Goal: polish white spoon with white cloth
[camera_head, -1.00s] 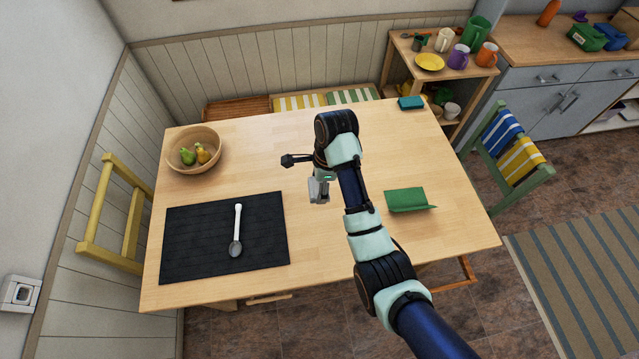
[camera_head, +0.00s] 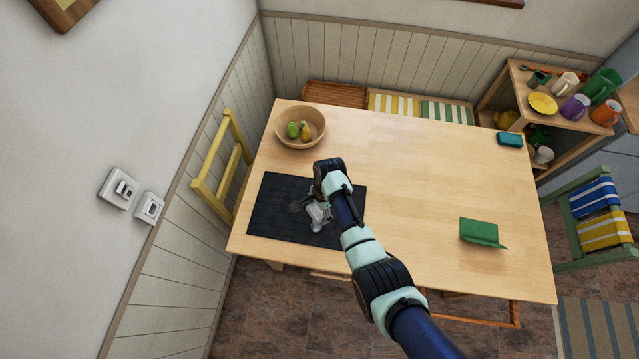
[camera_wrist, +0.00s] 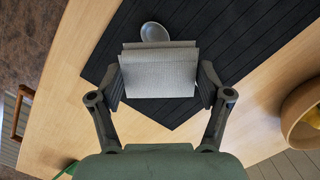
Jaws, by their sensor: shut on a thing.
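My gripper (camera_head: 312,205) is shut on the white cloth (camera_wrist: 160,75), a folded light-grey-looking pad held between both fingers in the wrist view. The cloth and gripper are over the black mat (camera_head: 270,220) on the table's left part. The white spoon lies on the mat; its grey bowl (camera_wrist: 154,32) shows just beyond the cloth in the wrist view. The cloth hides the rest of the spoon there. I cannot tell whether the cloth touches the spoon.
A wooden bowl (camera_head: 284,132) with fruit stands behind the mat. A green folded item (camera_head: 480,232) lies at the right, and a teal item (camera_head: 509,139) at the far right corner. The table's middle is clear. A yellow chair (camera_head: 208,190) is at the left edge.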

